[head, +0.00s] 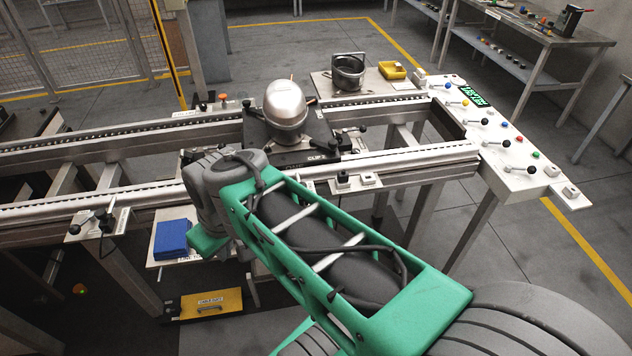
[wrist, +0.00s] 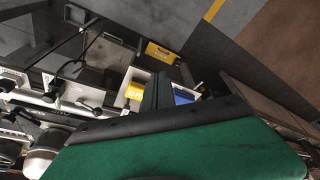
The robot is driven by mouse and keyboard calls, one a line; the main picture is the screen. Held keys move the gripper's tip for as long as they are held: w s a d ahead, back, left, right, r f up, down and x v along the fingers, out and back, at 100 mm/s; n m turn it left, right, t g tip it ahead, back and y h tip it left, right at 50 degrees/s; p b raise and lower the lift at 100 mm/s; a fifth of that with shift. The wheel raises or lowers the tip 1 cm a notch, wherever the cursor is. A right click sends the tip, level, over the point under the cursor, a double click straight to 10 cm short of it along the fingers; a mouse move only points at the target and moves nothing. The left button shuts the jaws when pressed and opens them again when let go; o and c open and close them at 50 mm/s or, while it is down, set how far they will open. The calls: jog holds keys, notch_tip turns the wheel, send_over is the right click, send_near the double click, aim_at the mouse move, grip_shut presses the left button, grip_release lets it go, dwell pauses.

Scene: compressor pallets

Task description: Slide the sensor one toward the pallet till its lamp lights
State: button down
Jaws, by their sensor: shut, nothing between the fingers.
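The pallet (head: 322,143) is a dark plate on the conveyor rails, carrying a silver compressor (head: 285,104). The compressor also shows at the lower left of the wrist view (wrist: 38,163). Small brackets with black knobs sit along the near rail: one right of the pallet (head: 356,181) and one at the left (head: 95,226). Their labels are too small to read, so I cannot tell which is sensor one or whether a lamp is lit. My gripper (wrist: 158,93) is shut and empty in the wrist view, beyond my green housing. In the head view its fingertips are hidden by my arm.
A panel with levers and coloured buttons (head: 519,150) closes the right end of the conveyor. A blue block (head: 171,240) lies on a low shelf, with a yellow labelled box (head: 211,303) below. A dark pot (head: 348,72) and yellow bin (head: 392,70) stand behind the rails.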

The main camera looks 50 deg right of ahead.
aim_at(300, 184)
jog(key=w+d+n+t+y, duration=0.15)
jog(key=d+n, duration=0.55)
jog(key=d, duration=1)
jog(key=s+d+r+n+t, duration=0.1)
jog(key=s+d+n, duration=0.25)
jog(key=d, duration=0.25)
jog(key=s+d+n+t, duration=0.1)
jog(key=s+d+n, duration=0.1)
jog(key=s+d, duration=0.3)
jog(key=w+f+p, duration=0.2)
jog(key=w+f, duration=0.5)
jog(key=w, duration=0.3)
jog(key=shift+d+f+y, duration=0.15)
jog(key=shift+f+y, duration=0.1)
jog(key=shift+y, duration=0.2)
jog(key=shift+w+m, duration=0.15)
jog(key=shift+m, duration=0.1)
